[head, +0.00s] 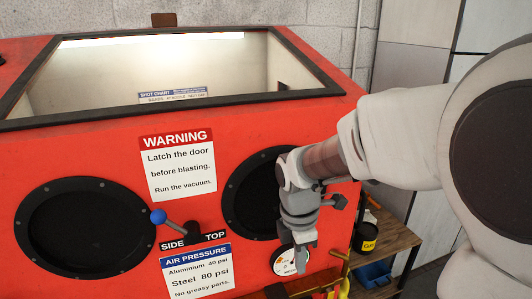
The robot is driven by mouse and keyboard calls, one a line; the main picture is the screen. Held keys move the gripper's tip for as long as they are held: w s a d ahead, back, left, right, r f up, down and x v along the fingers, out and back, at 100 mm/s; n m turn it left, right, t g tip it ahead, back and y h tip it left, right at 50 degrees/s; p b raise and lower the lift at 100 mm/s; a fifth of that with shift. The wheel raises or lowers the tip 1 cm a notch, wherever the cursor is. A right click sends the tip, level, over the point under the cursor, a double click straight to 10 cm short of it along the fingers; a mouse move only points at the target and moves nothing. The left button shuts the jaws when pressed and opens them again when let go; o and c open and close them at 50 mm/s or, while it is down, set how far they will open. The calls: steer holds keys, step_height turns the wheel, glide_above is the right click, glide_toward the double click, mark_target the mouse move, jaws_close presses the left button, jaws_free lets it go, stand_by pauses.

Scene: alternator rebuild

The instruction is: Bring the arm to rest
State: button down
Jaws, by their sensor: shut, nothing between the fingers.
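My gripper (301,261) hangs pointing down in front of the red blasting cabinet (110,150), at the right part of its front face. Its fingers are shut with nothing between them. My arm comes in from the right side of the picture and covers part of the right round glove port (248,190). A round gauge (284,262) on the cabinet front shows just left of the fingers, partly covered by them.
The left glove port (73,228) and a lever with a blue knob (158,216) are on the cabinet front. A wooden bench (398,240) at the right holds a black can with a yellow label (368,238) and a blue bin (373,274).

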steer(key=s+d+r+m+t+p, duration=0.2)
steer(key=s+r+m+p, duration=0.2)
steer(key=s+r+m, duration=0.3)
steer(key=s+d+r+m+t+p, duration=0.3)
steer(key=s+r+m, duration=0.4)
steer(key=r+m, duration=0.4)
steer(key=shift+d+r+m+y+p, duration=0.35)
steer(key=shift+m+y+p, duration=0.1)
steer(key=shift+m, duration=0.65)
